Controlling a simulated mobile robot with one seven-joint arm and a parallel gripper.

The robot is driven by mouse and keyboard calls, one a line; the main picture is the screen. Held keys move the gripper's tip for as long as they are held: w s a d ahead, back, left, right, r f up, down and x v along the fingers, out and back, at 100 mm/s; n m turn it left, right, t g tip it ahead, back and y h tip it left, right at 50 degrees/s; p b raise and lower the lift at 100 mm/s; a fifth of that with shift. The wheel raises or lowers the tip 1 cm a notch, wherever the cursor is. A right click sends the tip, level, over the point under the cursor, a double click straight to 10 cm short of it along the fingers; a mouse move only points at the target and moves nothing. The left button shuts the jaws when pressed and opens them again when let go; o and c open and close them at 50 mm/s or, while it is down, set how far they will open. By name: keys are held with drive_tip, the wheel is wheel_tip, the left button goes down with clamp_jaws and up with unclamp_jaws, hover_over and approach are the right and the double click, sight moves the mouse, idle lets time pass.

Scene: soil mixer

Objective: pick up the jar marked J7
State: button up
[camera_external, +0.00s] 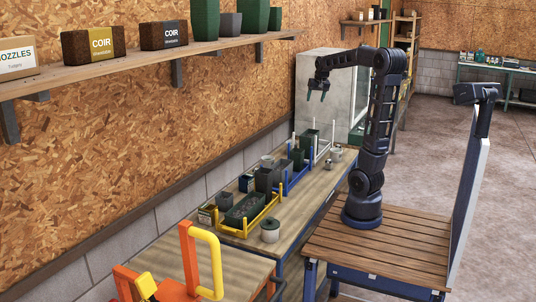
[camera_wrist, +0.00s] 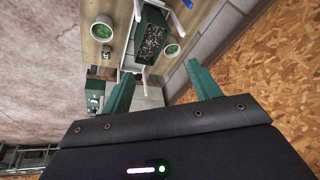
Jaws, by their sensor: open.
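My gripper (camera_external: 316,97) is raised above the far end of the workbench in the external view, jaws open and empty. In the wrist view its two green fingers (camera_wrist: 162,74) stand wide apart. Several jars are in view, but I cannot read J7 on any. A pale lidded jar (camera_external: 270,230) stands at the bench's near right. Small jars (camera_external: 336,155) stand at its far right, and another jar (camera_external: 267,160) is by the wall. In the wrist view, a jar with green contents (camera_wrist: 101,30) stands left of a dark planter (camera_wrist: 152,42), and a similar one (camera_wrist: 171,50) is near its lower right.
The wooden workbench (camera_external: 308,208) holds a yellow rack (camera_external: 236,232) with a dark planter, a blue rack (camera_external: 292,183) and a white rack (camera_external: 322,150). A wall shelf (camera_external: 130,62) carries COIR blocks and green pots. An orange and yellow frame (camera_external: 188,262) stands in front.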

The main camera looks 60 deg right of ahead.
drive_tip(key=s+d+f+m+g+h, duration=0.1)
drive_tip(key=d+m, duration=0.1)
drive_tip(key=d, duration=0.6)
drive_tip(key=s+d+f+m, duration=0.1)
drive_tip(key=s+d+m, duration=0.1)
drive_tip(key=d, duration=0.6)
drive_tip(key=m+g+h, duration=0.1)
drive_tip(key=m+g, duration=0.1)
hover_over(339, 145)
drive_tip(key=a, duration=0.4)
wheel_tip(339, 145, down, 2)
drive_tip(key=f, duration=1)
drive_tip(key=d+f, duration=0.1)
drive_tip(key=f, duration=0.9)
drive_tip(key=d+f, duration=0.1)
drive_tip(key=f, duration=0.9)
drive_tip(key=shift+s+f, duration=0.25)
drive_tip(key=shift+w+d+x, duration=0.1)
drive_tip(key=shift+w+x, duration=0.1)
drive_tip(key=shift+x, duration=1.2)
drive_tip(key=shift+w+d+x, duration=0.15)
drive_tip(key=shift+x, duration=1.25)
drive_tip(key=shift+r, duration=0.15)
drive_tip(key=c, duration=1.1)
